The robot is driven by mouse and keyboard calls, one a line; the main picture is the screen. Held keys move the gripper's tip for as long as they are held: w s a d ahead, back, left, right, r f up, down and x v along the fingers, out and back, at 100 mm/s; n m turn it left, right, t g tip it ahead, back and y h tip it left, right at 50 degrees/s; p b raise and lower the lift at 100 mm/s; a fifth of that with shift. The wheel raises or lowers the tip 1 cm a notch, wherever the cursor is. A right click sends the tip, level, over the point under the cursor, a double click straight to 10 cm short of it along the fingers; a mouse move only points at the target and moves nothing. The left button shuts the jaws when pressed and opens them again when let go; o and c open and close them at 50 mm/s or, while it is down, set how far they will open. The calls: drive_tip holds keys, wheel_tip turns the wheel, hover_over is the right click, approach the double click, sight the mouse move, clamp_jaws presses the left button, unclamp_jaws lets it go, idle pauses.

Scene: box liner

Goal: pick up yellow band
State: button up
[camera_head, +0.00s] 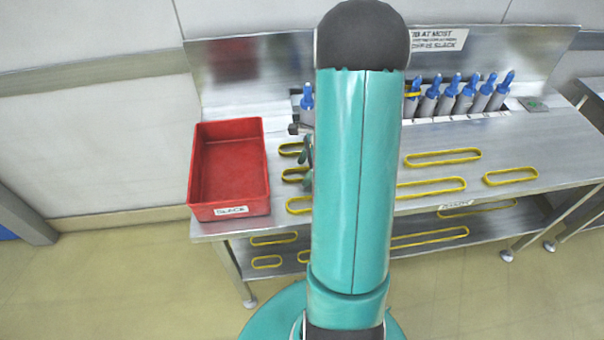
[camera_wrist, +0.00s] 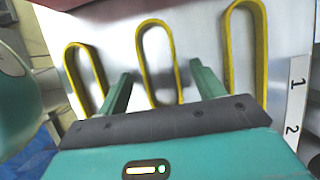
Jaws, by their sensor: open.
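Several yellow bands lie flat on the metal bench top. In the head view one band (camera_head: 443,157) lies right of my arm, another (camera_head: 510,176) lies farther right, and a longer one (camera_head: 431,187) lies nearer the front. Others show left of my arm, partly hidden by it. In the wrist view a middle band (camera_wrist: 157,62) lies between the two fingers of my gripper (camera_wrist: 158,80), which is open and empty. A left band (camera_wrist: 84,78) and a right band (camera_wrist: 246,50) lie outside the fingers. My gripper shows only partly in the head view (camera_head: 307,163).
A red bin (camera_head: 230,170) labelled SLACK stands at the bench's left end. Blue-topped grey cylinders (camera_head: 450,98) stand in a row at the back, one with yellow around it. More bands lie on the lower shelf (camera_head: 430,237). The bench's right part has clear room.

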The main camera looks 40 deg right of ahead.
drive_tip(key=shift+f, duration=0.2)
drive_tip(key=shift+c, duration=0.2)
drive_tip(key=c, duration=1)
drive_tip(key=shift+r, duration=0.2)
